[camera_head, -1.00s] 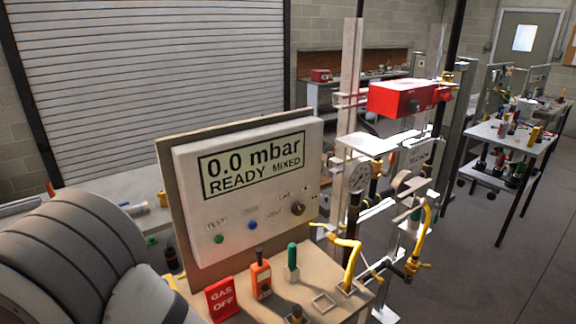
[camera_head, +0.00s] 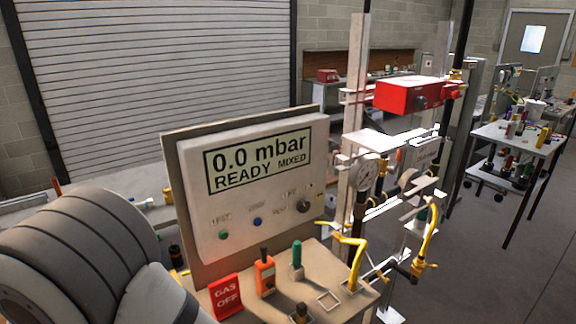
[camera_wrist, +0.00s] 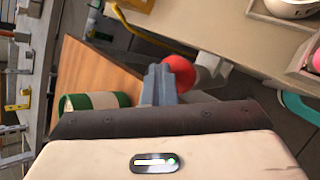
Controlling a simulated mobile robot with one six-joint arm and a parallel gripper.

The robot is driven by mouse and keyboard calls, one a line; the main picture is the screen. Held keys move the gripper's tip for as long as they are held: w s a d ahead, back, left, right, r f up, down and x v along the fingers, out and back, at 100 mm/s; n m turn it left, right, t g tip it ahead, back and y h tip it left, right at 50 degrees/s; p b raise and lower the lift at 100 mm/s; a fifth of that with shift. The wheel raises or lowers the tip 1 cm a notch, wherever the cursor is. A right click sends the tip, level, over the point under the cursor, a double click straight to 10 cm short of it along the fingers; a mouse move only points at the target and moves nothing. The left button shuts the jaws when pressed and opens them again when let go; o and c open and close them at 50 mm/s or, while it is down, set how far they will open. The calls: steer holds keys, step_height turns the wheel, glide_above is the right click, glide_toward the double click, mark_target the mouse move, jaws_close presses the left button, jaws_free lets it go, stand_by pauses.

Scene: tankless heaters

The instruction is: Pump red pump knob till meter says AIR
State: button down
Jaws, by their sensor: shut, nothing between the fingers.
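The meter (camera_head: 258,180) is a white panel on a brown backboard. Its screen (camera_head: 258,162) reads "0.0 mbar READY MIXED". In the wrist view, a round red knob (camera_wrist: 180,72) shows just beyond and to the right of my fingertips, partly hidden by them. My gripper (camera_wrist: 158,80) is shut and empty, its grey fingers together close beside the knob. I cannot tell whether they touch it. The head view does not show my gripper or this knob; my grey arm fills its lower left.
A red "GAS OFF" sign (camera_head: 226,295), an orange tool (camera_head: 265,275) and a green-handled tool (camera_head: 297,259) stand before the meter. Yellow-handled pipework and a red box (camera_head: 408,95) are to the right. A green-and-white roll (camera_wrist: 95,103) lies left of my fingers.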

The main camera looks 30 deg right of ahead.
steer(key=shift+f, duration=0.2)
steer(key=shift+r, duration=0.1)
steer(key=shift+r, duration=0.5)
steer(key=shift+r+p, duration=1.7)
steer(key=shift+r, duration=1.35)
steer(key=d+r+m+g+h, duration=0.2)
steer(key=d+r+m, duration=0.45)
steer(key=d, duration=0.55)
steer(key=s+d+r+m+g+y+b, duration=0.1)
steer(key=s+d+r+m, duration=0.3)
steer(key=s+m, duration=0.4)
steer(key=s+d+r+m+g+y+b, duration=0.1)
steer(key=s+d+r+m+g+y, duration=0.1)
steer(key=s+d+r+m+y, duration=0.2)
steer(key=s+d+m, duration=0.3)
steer(key=s+m, duration=0.1)
steer(key=shift+d+r, duration=0.15)
steer(key=shift+r, duration=0.05)
